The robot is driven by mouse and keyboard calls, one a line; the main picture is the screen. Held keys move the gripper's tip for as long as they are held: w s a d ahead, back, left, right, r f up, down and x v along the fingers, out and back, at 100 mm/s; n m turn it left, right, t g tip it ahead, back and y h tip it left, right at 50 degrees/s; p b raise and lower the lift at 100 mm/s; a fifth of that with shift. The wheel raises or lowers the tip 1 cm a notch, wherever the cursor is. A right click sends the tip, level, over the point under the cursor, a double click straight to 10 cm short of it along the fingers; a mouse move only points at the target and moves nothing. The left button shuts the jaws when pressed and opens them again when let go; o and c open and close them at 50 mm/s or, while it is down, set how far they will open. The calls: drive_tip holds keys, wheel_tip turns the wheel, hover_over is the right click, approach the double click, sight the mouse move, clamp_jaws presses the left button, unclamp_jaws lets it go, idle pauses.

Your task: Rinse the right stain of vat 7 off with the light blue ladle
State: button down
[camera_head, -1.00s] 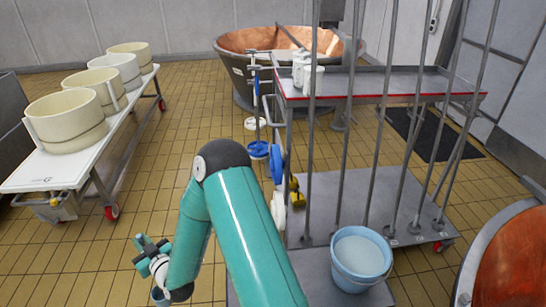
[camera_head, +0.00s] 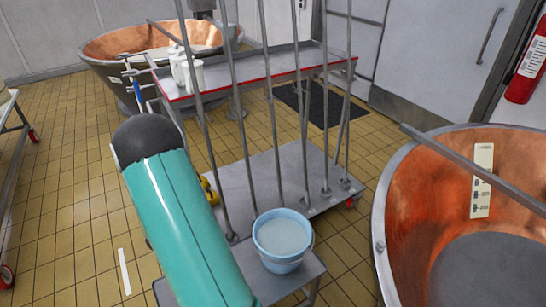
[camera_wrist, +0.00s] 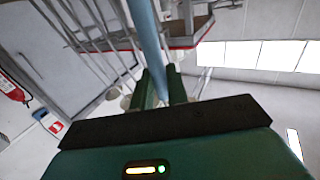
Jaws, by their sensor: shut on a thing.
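My gripper (camera_wrist: 166,88) shows only in the wrist view, with its dark green fingers shut on the light blue handle of the ladle (camera_wrist: 148,32). The handle runs up past the top edge of that picture, and the ladle's bowl is not visible. In the head view, a copper vat (camera_head: 405,215) stands at the right with a measuring plate (camera_head: 482,180) on its inner wall. A second copper vat (camera_head: 105,47) stands at the back left. I cannot read a number on either vat or make out a distinct stain. My gripper is outside the head view.
A light blue bucket (camera_head: 282,262) of whitish liquid stands on a small grey stand (camera_head: 313,271) in front. Tiled floor (camera_head: 345,265) is clear between the stand and the right vat.

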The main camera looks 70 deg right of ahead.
drive_tip(key=s+d+r+m+g, duration=0.3)
drive_tip(key=s+d+g, duration=0.2)
drive_tip(key=s, duration=0.3)
drive_tip(key=s+d+r+m+g, duration=0.3)
drive_tip(key=s+d+g, duration=0.1)
drive_tip(key=s, duration=0.3)
drive_tip(key=s+d+r+m+g+y, duration=0.1)
drive_tip(key=s+r+m+g+y, duration=0.15)
drive_tip(key=s, duration=0.35)
drive_tip(key=s+d+r+m+g+y, duration=0.1)
drive_tip(key=s+m+g, duration=0.1)
drive_tip(key=s+g, duration=0.35)
drive_tip(key=s+r+m+g+y, duration=0.1)
drive_tip(key=s+m+g+y, duration=0.15)
drive_tip(key=s, duration=0.55)
wheel_tip(320, 180, down, 20)
drive_tip(key=h, duration=0.1)
drive_tip(key=shift+d+r+t, duration=0.2)
drive_tip(key=shift+t, duration=0.25)
drive_tip(key=shift+w, duration=0.1)
